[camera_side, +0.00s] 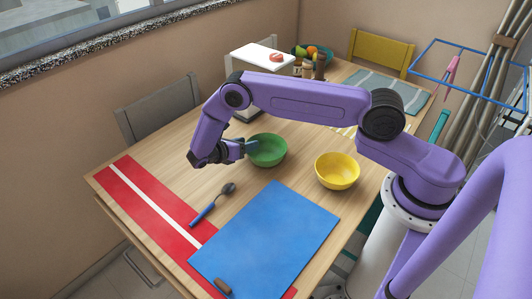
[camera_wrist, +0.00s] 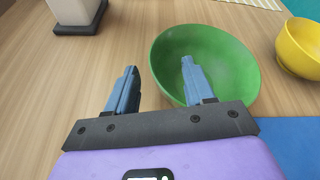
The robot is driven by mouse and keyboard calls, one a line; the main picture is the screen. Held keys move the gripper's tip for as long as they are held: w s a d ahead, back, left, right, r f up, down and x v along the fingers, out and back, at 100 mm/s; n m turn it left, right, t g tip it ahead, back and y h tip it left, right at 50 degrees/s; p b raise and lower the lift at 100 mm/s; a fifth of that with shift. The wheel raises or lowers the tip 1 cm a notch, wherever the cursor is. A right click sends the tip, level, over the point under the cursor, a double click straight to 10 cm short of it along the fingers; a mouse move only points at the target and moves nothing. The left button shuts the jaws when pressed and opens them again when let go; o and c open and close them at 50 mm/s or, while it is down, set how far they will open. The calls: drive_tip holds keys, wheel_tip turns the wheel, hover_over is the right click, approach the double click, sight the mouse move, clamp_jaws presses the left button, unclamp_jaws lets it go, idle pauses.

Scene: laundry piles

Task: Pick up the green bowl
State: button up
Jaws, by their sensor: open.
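The green bowl (camera_side: 267,151) stands upright on the wooden table, near the middle, in the side view. In the wrist view the green bowl (camera_wrist: 225,58) fills the upper middle and looks empty. My gripper (camera_side: 243,148) is at the bowl's left rim in the side view. In the wrist view my gripper (camera_wrist: 158,75) is open, with its two blue fingers apart. The right finger overlaps the bowl's inside and the left finger is outside its left edge. The wall of the bowl lies between the fingers in the picture. I cannot tell whether either finger touches it.
A yellow bowl (camera_side: 337,171) stands to the right of the green bowl. A blue mat (camera_side: 268,235), a blue-handled spoon (camera_side: 212,204) and a red runner (camera_side: 155,215) lie toward the front. A white-topped stand (camera_side: 262,55) is behind. Bare table lies left of the bowl.

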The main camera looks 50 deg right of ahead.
drive_tip(key=shift+x, duration=0.75)
clamp_jaws()
drive_tip(key=shift+r, duration=0.1)
